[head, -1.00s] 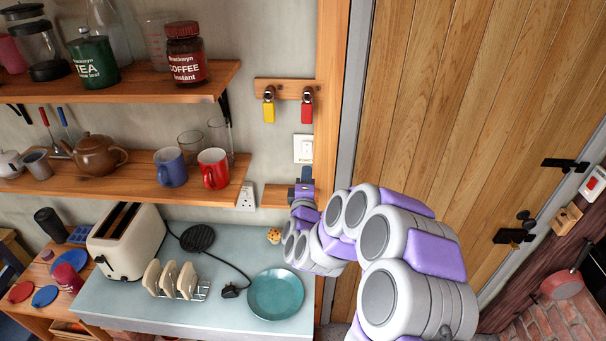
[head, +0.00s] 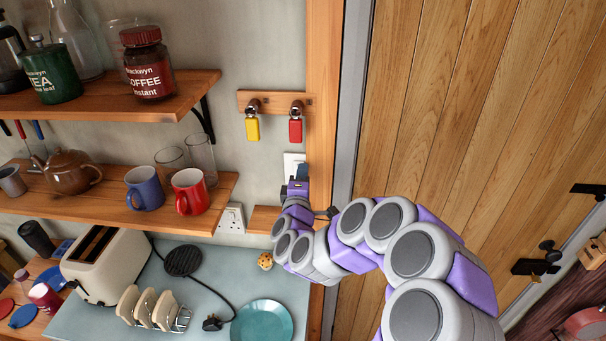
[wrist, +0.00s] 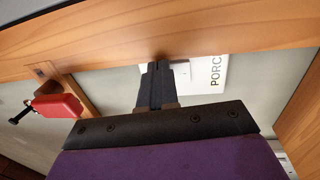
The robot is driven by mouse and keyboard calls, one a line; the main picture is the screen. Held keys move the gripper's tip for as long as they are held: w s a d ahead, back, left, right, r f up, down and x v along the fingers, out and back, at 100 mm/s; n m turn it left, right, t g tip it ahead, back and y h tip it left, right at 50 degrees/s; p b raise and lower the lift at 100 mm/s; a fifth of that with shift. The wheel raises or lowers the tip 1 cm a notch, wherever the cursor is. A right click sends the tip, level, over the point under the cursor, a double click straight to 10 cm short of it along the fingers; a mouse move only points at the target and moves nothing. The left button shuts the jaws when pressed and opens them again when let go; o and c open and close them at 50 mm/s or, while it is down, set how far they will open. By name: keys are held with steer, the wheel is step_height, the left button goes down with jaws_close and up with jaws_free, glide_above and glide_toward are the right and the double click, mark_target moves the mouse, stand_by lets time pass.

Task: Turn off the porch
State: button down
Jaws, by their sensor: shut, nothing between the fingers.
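In the wrist view the shut fingertips (wrist: 157,68) overlap the plate's left part and hide some of the rocker. I cannot tell whether they touch it, or which way the rocker is set.
A socket (head: 232,217) is at lower left. Shelves with mugs and jars stand left; the plank door (head: 430,110) is right.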

steer(key=shift+w+a+r+p, duration=0.15)
steer(key=shift+a+p, duration=0.55)
steer(key=shift+a, duration=0.35)
steer(key=shift+r+p, duration=0.2)
steer(key=shift+p, duration=0.35)
steer(key=shift+w+d+g+p, duration=0.1)
steer(key=shift+d+g+p, duration=0.35)
steer(key=shift+p, duration=0.4)
steer(key=shift+a, duration=0.1)
